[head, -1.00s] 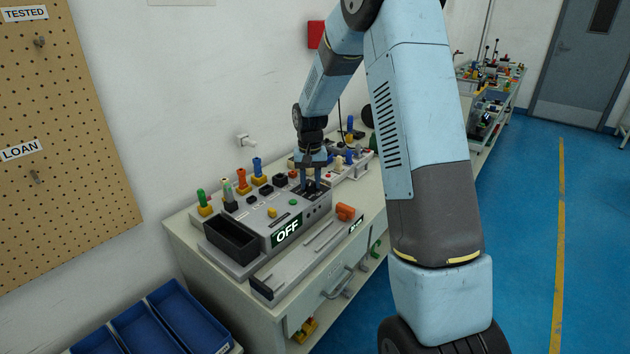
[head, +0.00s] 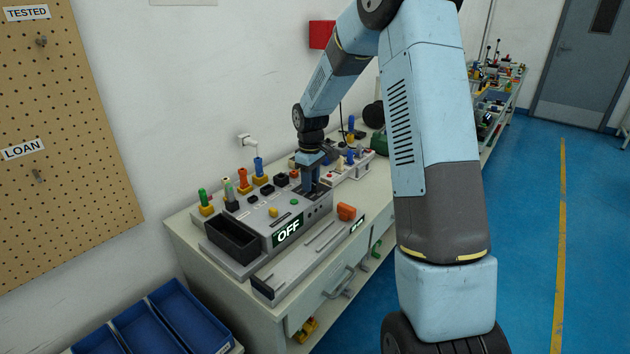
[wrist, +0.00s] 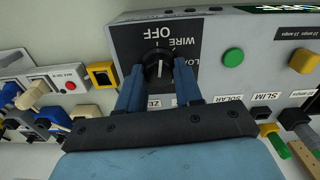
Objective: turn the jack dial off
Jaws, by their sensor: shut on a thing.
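The jack dial (wrist: 157,64) is a dark round knob with a white line, on a black plate marked OFF, WIRE and LOAD in the wrist view. The OFF mark is just above the dial there; I cannot tell for certain which end of the white line is the pointer. My gripper (wrist: 159,88) has its two blue fingers on either side of the dial and is shut on it. In the head view my gripper (head: 311,188) reaches down onto the right end of the grey test panel (head: 262,212) and hides the dial. A lit sign (head: 288,231) on the panel's front reads OFF.
A black open bin (head: 232,240) is at the panel's left end. An orange piece (head: 346,211) lies in front. Several coloured plugs stand behind the panel.

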